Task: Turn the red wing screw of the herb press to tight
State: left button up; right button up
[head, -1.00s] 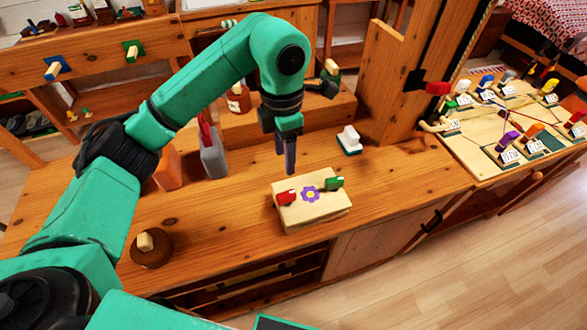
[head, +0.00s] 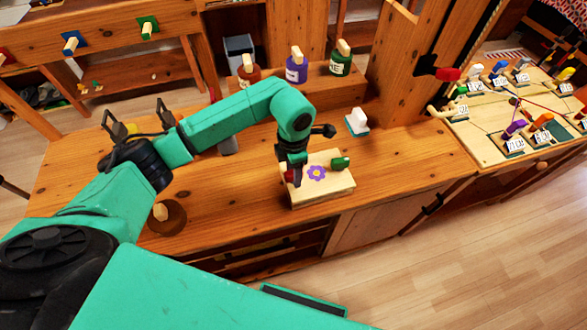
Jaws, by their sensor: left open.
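The herb press (head: 322,192) is a pale wooden block with a purple flower on top, on the wooden bench. Its red wing screw (head: 288,174) is at the left end of the block, mostly hidden by my gripper. A green wing screw (head: 340,163) is at the right end. My left gripper (head: 296,178) points down at the red wing screw, its dark fingers low over the block's left end. It is open; whether the fingers touch the screw cannot be told. My right gripper is not in view.
A white-topped block (head: 357,122) stands behind the press. Several bottles, including a purple one (head: 296,68), stand on a raised shelf at the back. A round brown knob-topped piece (head: 166,217) is at the left. A switch board (head: 490,125) is at the right.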

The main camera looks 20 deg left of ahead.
pick_arm(q)
jog(key=shift+w, duration=0.1)
grip_shut()
jog(key=m+b, duration=0.1)
jog(key=b, duration=0.1)
jog(key=shift+f+m+b, duration=0.2)
jog(key=shift+m+b, duration=0.1)
jog(key=shift+m, duration=0.1)
jog(key=m+b, duration=1.1)
jog(key=m, duration=0.1)
jog(key=shift+m+b, duration=0.3)
jog(key=shift+b, duration=0.05)
jog(key=shift+r+m+b, duration=0.15)
jog(key=shift+m+b, duration=0.4)
jog(key=shift+m, duration=0.55)
jog(key=shift+r+m+b, duration=0.1)
jog(key=shift+m+b, duration=0.4)
jog(key=shift+m, duration=0.6)
